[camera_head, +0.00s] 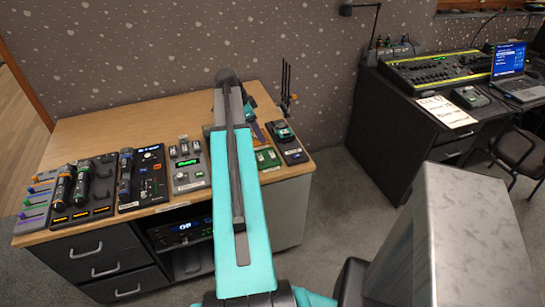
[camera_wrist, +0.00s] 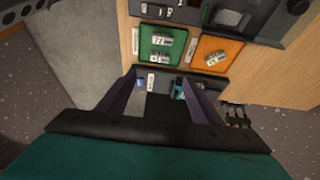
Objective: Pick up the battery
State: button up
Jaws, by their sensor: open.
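Small silver cylinders that look like batteries show in the wrist view. Two (camera_wrist: 162,40) lie in a green tray (camera_wrist: 178,33), and another (camera_wrist: 215,57) lies in an orange tray (camera_wrist: 232,47). Which one is the task's battery I cannot tell.
The wooden desk (camera_head: 110,122) carries a row of fader and radio panels (camera_head: 150,175) along its front. A dark panel with a teal device (camera_head: 281,131) sits at its right corner, near thin upright antennas (camera_head: 286,78). The desk's back left is clear. A black console desk (camera_head: 400,118) stands right.

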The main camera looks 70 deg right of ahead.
jog(key=p, duration=0.2)
send_near(272, 154)
jog(key=shift+d+x, duration=0.2)
jog(key=shift+x, duration=1)
jog(key=shift+s+f, duration=0.1)
jog(key=shift+f, duration=0.1)
jog(key=shift+p+x, duration=0.95)
jog(key=shift+x, duration=1.65)
jog(key=c, duration=1.1)
jog(key=shift+c, duration=0.2)
jog(key=shift+r, duration=0.2)
